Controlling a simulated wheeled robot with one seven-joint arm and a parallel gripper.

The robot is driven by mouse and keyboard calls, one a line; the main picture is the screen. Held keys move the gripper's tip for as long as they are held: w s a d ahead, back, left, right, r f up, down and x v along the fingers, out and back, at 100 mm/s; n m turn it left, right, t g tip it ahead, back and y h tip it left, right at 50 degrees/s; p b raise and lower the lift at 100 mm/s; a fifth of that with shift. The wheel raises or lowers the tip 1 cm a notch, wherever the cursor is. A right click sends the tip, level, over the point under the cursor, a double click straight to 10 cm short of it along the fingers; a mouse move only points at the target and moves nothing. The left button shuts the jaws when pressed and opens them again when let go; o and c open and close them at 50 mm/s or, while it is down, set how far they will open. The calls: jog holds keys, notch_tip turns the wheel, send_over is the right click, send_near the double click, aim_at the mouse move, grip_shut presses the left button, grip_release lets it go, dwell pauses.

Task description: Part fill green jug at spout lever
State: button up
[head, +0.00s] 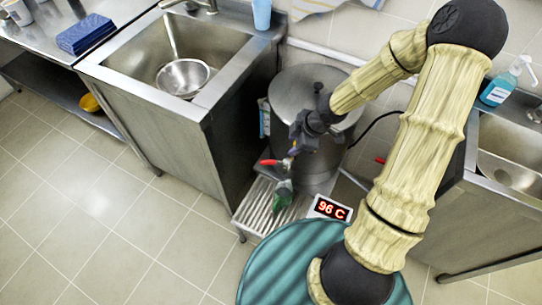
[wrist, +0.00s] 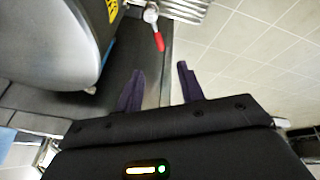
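The large steel stockpot (head: 290,92) stands between the two sink units, and its side fills the upper left of the wrist view (wrist: 60,35). Its spout has a red lever (head: 269,162), which also shows in the wrist view (wrist: 159,41) just beyond my fingertips. The green jug (head: 283,193) stands on the slatted rack (head: 252,212) below the spout; it is small, and its contents cannot be made out. My gripper (wrist: 159,72) is open and empty, apart from the lever. In the head view my arm partly covers the pot.
A display reading 96 C (head: 332,208) is beside the rack. A sink unit (head: 160,115) with a metal bowl (head: 183,77) stands on the left. Another sink (head: 510,160) with a blue soap bottle (head: 500,88) is on the right. The tiled floor (head: 100,210) at left is clear.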

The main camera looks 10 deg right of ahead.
aim_at(269, 161)
jog(key=shift+w+a+n, duration=0.2)
jog(key=shift+w+n, duration=0.05)
jog(key=shift+n, duration=0.05)
jog(key=b+x, duration=0.3)
jog(key=x, duration=0.2)
jog(key=b+x, duration=0.4)
jog(key=x, duration=0.2)
jog(key=b+x, duration=0.3)
jog(key=x, duration=0.3)
jog(key=shift+a, duration=0.35)
grip_shut()
